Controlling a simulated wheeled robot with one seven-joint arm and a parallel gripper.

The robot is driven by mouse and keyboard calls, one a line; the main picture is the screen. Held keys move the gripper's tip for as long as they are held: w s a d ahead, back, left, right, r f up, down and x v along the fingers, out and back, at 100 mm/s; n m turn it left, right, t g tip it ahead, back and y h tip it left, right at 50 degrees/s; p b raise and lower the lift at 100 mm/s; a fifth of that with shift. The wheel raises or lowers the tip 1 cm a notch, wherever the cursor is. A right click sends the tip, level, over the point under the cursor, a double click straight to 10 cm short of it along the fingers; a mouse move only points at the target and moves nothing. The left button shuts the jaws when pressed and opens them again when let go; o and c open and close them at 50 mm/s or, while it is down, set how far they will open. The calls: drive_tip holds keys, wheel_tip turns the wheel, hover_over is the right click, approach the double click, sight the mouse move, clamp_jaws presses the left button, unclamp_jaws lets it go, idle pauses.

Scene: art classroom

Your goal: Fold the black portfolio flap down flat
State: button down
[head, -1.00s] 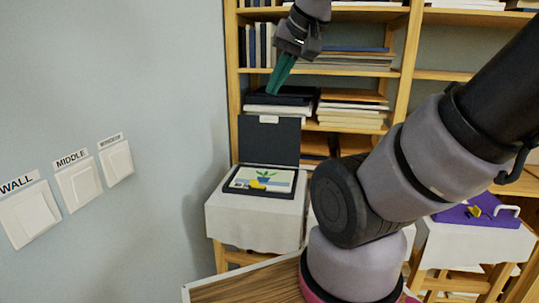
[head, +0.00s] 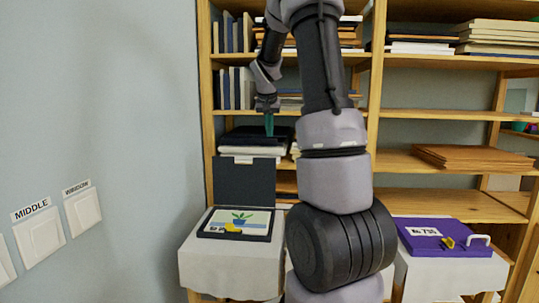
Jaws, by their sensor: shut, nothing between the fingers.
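The black portfolio (head: 206,232) lies on a cloth-covered stand at the lower left of the head view, with a picture of a potted plant (head: 238,221) inside it. Its black flap (head: 244,184) stands upright at the back edge, with a pale tab (head: 243,160) at its top. My gripper (head: 269,131) points down with its green fingers together and empty. In the picture it is above and slightly right of the flap's top edge, apart from it. My arm hides part of the space right of the portfolio.
A wooden shelf unit (head: 375,75) with books and stacked boards stands behind. A purple case (head: 435,237) with a white handle lies on another covered stand at the right. The wall at left carries labelled switches (head: 40,235).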

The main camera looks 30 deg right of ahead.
drive_tip(key=x, duration=1)
drive_tip(key=s, duration=0.1)
drive_tip(key=s+a, duration=0.2)
drive_tip(key=shift+s+a+f, duration=0.1)
drive_tip(key=shift+s+f, duration=0.05)
drive_tip(key=shift+f, duration=0.2)
drive_tip(key=shift+a, duration=0.1)
